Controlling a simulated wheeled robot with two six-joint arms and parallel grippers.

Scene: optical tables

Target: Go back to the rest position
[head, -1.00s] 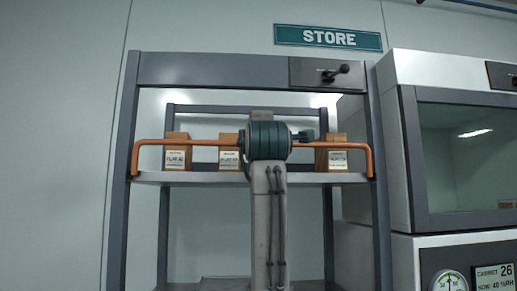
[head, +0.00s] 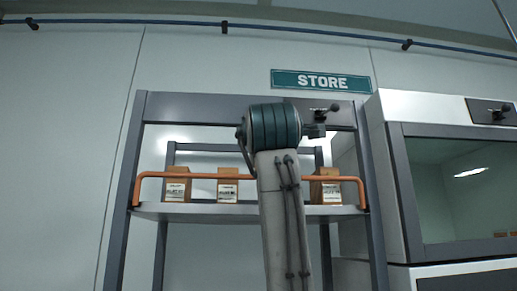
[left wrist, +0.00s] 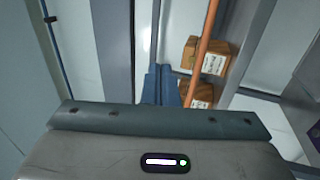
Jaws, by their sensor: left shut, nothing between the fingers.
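My left gripper shows in the left wrist view, with its blue fingers (left wrist: 160,86) together and nothing between them. Beyond the fingers are an orange rail and wooden blocks of the storage rack, apart from the fingers as far as I can tell. In the head view one of my arms stands upright in front of the rack, its teal joint above the shelf; no fingers show there. My right gripper is in neither view.
The grey rack (head: 122,195) has a shelf with an orange rail (head: 205,176) and wooden blocks (head: 178,185) with labels. A STORE sign (head: 320,81) hangs above. A glass-fronted cabinet (head: 397,180) stands close on the right. The wall left of the rack is clear.

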